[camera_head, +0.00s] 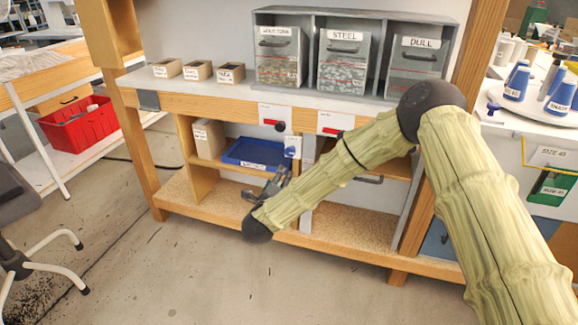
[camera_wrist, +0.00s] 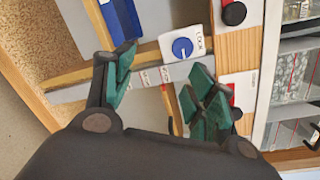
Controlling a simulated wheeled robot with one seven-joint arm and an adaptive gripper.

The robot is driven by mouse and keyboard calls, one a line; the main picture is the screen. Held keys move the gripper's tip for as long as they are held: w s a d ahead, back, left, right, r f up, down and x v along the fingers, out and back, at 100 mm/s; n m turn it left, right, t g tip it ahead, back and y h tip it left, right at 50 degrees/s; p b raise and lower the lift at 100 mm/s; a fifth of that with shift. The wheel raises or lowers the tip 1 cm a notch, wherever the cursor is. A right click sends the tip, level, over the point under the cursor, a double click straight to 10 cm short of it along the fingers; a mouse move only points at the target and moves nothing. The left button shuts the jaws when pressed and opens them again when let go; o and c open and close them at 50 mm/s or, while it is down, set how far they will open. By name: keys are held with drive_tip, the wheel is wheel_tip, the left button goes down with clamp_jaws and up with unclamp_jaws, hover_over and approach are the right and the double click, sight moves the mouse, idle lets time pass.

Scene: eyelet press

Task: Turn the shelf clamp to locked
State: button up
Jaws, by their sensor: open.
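The shelf clamp is a round blue knob on a white plate (camera_head: 292,147), set on the upright beside the blue tray. In the wrist view the knob (camera_wrist: 182,47) sits just beyond my fingers, with the word LOCK on the plate beside it. A pale line shows on the knob, but I cannot tell its setting. My gripper (camera_wrist: 163,78) is open and empty, its green-padded fingers spread on either side below the knob, apart from it. In the head view my gripper (camera_head: 272,185) is below the plate, partly hidden by my arm.
A blue tray (camera_head: 252,153) lies on the shelf left of the clamp. A black knob (camera_head: 280,126) on a white and red plate is just above. Metal bins (camera_head: 342,62) and small boxes (camera_head: 198,70) stand on the bench top. The floor in front is clear.

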sight(289, 152)
drive_tip(key=w+d+r+m+b, duration=0.1)
drive_tip(key=w, duration=0.3)
drive_tip(key=w+d+r+m+h+b, duration=0.1)
drive_tip(key=w, duration=0.3)
drive_tip(key=w+d+r+m+h+b, duration=0.1)
drive_tip(key=w, duration=0.3)
drive_tip(key=shift+w+d+r+m+t, duration=0.2)
drive_tip(key=shift+w+m+t, duration=0.1)
drive_tip(key=shift+m, duration=0.1)
drive_tip(key=c, duration=1)
